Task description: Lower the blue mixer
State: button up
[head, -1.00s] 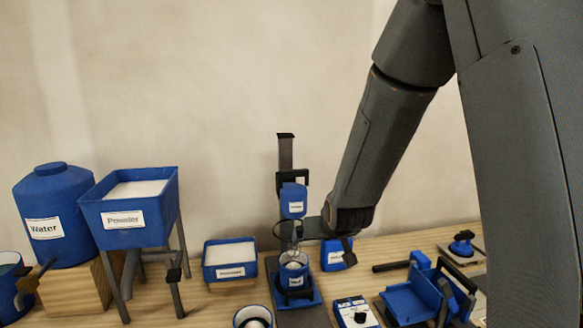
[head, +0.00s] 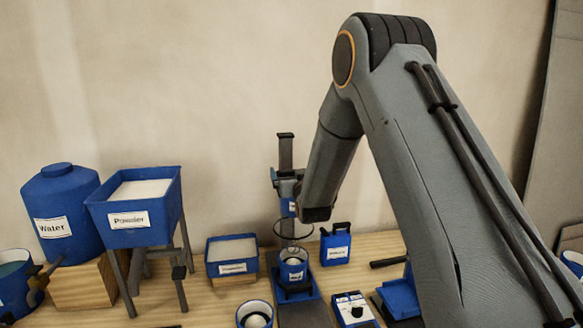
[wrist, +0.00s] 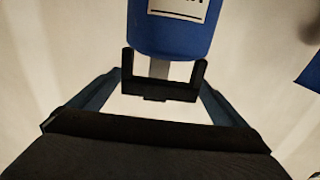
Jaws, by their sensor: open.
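In the wrist view, the mixer's rounded blue body (wrist: 170,38) with a white label fills the top middle. My gripper (wrist: 164,76) is open, its two dark fingertips spread at the lower end of the blue body. I cannot tell whether they touch it. In the head view my arm hides the fingers.
A blue powder hopper (head: 130,238) and water tank (head: 62,248) stand at the left. A blue tray (head: 232,268) and a blue handled container (head: 335,258) flank the mixer. A control box (head: 354,312) and another bucket (head: 254,308) stand in front. My arm covers the right side.

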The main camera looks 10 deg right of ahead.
jog(key=shift+w+a+p, duration=0.1)
jog(key=shift+w+p, duration=0.2)
jog(key=shift+w, duration=1.1)
jog(key=shift+c, duration=0.4)
